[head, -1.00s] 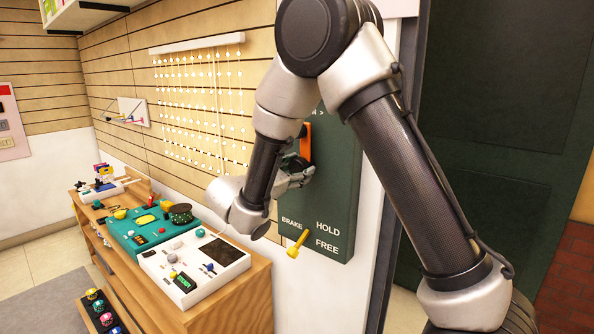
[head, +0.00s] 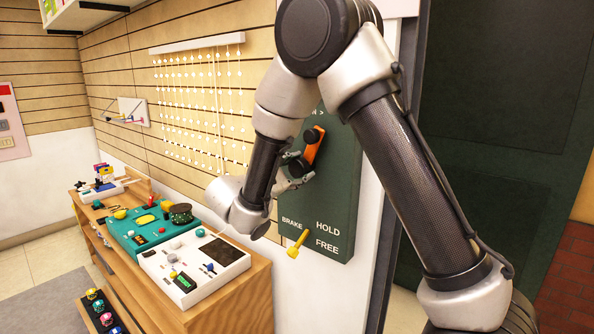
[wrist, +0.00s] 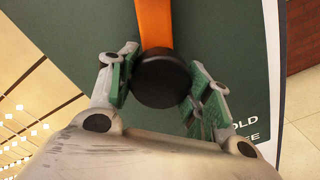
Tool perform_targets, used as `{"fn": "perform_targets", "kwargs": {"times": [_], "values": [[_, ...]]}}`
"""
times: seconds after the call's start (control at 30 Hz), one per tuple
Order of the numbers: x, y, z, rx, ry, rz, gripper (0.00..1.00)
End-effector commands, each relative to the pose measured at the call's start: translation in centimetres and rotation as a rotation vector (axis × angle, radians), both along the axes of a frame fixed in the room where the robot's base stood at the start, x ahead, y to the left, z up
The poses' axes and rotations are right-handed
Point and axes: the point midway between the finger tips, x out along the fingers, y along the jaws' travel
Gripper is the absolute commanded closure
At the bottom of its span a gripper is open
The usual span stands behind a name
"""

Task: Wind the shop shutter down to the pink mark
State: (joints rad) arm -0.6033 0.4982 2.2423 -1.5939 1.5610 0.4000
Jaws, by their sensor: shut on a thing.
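An orange crank (head: 314,150) is mounted on the dark green winder box (head: 336,195) on the wall. It slants down to the left from a black round piece near its top. Its black knob (wrist: 160,80) sits between the green-padded fingers of my gripper (wrist: 162,88) in the wrist view, and my gripper is shut on it. In the head view my gripper (head: 297,175) is partly hidden by my arm. A yellow brake lever (head: 298,244) sticks out low on the box, beside the words BRAKE, HOLD and FREE. I cannot make out the shutter or a pink mark.
A wooden bench (head: 240,296) at lower left carries a white control panel (head: 215,252) and a teal tray (head: 128,232). A beaded board (head: 205,105) hangs on the slatted wall. A large dark green panel (head: 505,110) stands at right.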

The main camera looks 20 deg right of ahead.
Motion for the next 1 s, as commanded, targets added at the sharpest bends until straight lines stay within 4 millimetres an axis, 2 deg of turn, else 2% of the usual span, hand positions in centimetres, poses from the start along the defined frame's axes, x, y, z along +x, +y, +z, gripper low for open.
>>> {"fn": "perform_targets", "kwargs": {"times": [1.0], "values": [[-0.03, 0.00, -0.04, 0.565, -0.777, -0.001, 0.94]]}}
